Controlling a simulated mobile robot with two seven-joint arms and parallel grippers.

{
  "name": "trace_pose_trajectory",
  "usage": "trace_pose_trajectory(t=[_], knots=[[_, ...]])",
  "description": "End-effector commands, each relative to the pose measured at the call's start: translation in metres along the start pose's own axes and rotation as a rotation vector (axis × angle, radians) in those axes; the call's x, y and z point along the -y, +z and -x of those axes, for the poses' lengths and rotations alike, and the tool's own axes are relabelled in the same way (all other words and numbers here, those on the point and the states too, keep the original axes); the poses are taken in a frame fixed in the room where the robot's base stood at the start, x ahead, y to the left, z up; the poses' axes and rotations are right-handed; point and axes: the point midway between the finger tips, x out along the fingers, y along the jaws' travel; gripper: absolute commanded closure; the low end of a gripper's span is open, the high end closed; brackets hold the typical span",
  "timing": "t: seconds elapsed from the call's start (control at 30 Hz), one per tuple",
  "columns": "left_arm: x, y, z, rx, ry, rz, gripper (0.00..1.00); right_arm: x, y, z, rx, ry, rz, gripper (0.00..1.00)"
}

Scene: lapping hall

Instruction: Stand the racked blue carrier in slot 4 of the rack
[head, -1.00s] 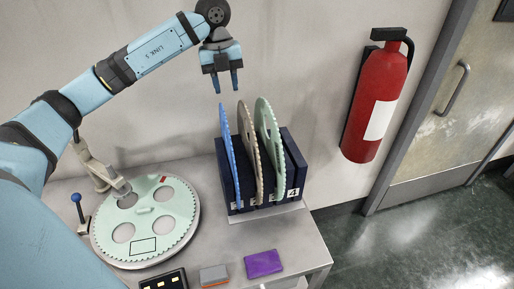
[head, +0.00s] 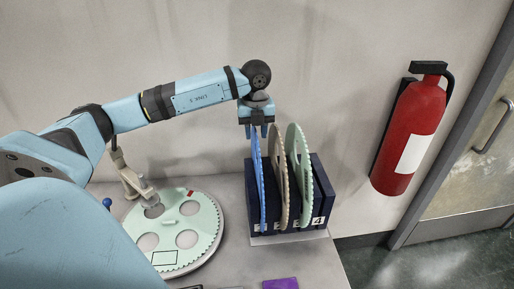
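The blue carrier (head: 258,185) is a thin toothed disc standing upright in the leftmost part of the dark blue rack (head: 325,190). To its right in the rack stand a brown-grey carrier (head: 280,180) and a pale green carrier (head: 299,180). A label "4" (head: 318,221) shows at the rack's front right; the slot there looks empty. The other labels are partly hidden. My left gripper (head: 257,132) points down at the blue carrier's top edge, its fingers apart on either side of it. Contact cannot be told. My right gripper is not in view.
A round lapping plate with a pale green holed carrier (head: 185,228) lies left of the rack, with a metal arm (head: 131,180) over it. A purple block (head: 280,284) lies at the front. A red extinguisher (head: 408,135) hangs on the wall to the right.

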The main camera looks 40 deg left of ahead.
Motion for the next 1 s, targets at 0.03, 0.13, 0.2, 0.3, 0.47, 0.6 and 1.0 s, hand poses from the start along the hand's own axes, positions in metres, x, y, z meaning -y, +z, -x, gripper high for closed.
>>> trace_pose_trajectory(t=[0.03, 0.13, 0.2, 0.3, 0.47, 0.6, 1.0], knots=[[-0.001, -0.001, -0.006, -0.001, 0.002, 0.000, 0.66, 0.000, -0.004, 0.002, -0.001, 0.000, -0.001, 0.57], [-0.001, -0.001, -0.018, -0.002, 0.002, -0.001, 0.66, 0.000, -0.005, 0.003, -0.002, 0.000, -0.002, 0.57], [0.000, -0.001, -0.023, -0.001, 0.000, -0.001, 0.66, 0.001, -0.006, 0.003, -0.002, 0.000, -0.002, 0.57], [0.000, 0.000, -0.025, 0.000, 0.000, -0.001, 0.66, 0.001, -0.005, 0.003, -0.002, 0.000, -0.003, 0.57], [0.000, 0.000, -0.024, 0.000, -0.001, -0.001, 0.73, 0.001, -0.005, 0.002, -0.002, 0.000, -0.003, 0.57], [0.000, 0.000, -0.024, 0.000, -0.001, -0.001, 1.00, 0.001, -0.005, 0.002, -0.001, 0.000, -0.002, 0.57], [0.000, 0.000, -0.024, 0.000, -0.001, -0.001, 1.00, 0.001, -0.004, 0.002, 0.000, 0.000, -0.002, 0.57]])
